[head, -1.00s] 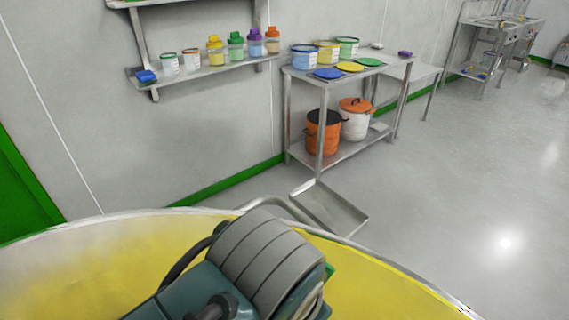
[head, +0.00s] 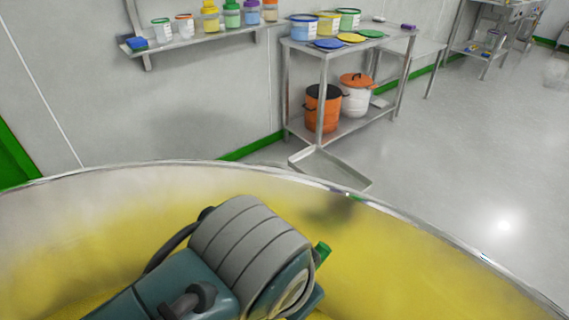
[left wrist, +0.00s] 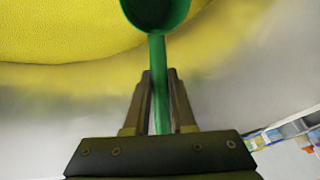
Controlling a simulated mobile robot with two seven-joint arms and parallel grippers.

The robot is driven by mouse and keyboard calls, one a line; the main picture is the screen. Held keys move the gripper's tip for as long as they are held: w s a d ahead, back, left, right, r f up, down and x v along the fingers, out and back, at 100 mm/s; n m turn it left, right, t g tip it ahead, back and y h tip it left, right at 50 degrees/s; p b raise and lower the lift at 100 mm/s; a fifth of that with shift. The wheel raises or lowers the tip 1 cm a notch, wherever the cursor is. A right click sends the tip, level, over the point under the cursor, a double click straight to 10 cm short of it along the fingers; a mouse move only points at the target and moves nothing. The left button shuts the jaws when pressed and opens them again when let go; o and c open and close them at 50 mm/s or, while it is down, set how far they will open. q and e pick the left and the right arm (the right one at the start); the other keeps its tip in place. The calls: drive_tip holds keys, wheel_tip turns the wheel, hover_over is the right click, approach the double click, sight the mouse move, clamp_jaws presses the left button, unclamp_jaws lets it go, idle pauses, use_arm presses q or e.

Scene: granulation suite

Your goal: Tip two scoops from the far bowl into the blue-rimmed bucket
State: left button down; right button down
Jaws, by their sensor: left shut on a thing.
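A large metal-rimmed bowl (head: 115,174) holding yellow powder (head: 400,255) fills the lower head view. My left arm reaches over it and hides the gripper there. In the left wrist view my left gripper (left wrist: 158,75) is shut on the handle of a green scoop (left wrist: 158,55). The scoop's cup points away from the fingers, against a background of yellow powder. Its dark inside shows no clear powder. A bit of green, probably the scoop, shows past the arm in the head view. The blue-rimmed bucket (head: 304,31) stands on the steel table by the wall. My right gripper is out of view.
Yellow-rimmed (head: 328,25) and green-rimmed (head: 349,20) buckets stand beside the blue-rimmed one, with coloured lids before them. Orange (head: 322,109) and white (head: 357,97) pails sit on the lower shelf. A wall shelf (head: 205,38) holds several containers. Floor (head: 480,160) at right is open.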

use_arm(q)
drive_tip(key=shift+s+a+f+b, duration=0.65)
drive_tip(key=shift+a+f+b, duration=0.35)
drive_tip(key=shift+f+b, duration=6.65)
drive_tip(key=shift+h, duration=0.3)
drive_tip(key=w+p+v, duration=0.1)
drive_tip(key=p+v, duration=0.3)
drive_tip(key=p, duration=0.1)
drive_tip(key=w+p+v, duration=0.1)
drive_tip(key=p+v, duration=0.4)
drive_tip(key=r+p+v, duration=0.1)
drive_tip(key=p+v, duration=0.3)
drive_tip(key=p, duration=0.1)
drive_tip(key=shift+w+d+r, duration=0.2)
drive_tip(key=shift+w+r, duration=0.05)
drive_tip(key=shift+w, duration=0.1)
drive_tip(key=w+d+r+g+y+p, duration=0.1)
drive_tip(key=r+p, duration=0.7)
drive_tip(key=r, duration=0.1)
drive_tip(key=w+d+r+y+p, duration=0.1)
drive_tip(key=d+r+y+p, duration=0.1)
drive_tip(key=r+p, duration=0.7)
drive_tip(key=shift+w+d+r+g+p, duration=0.2)
drive_tip(key=shift+r+g+p, duration=0.15)
drive_tip(key=shift+r, duration=0.4)
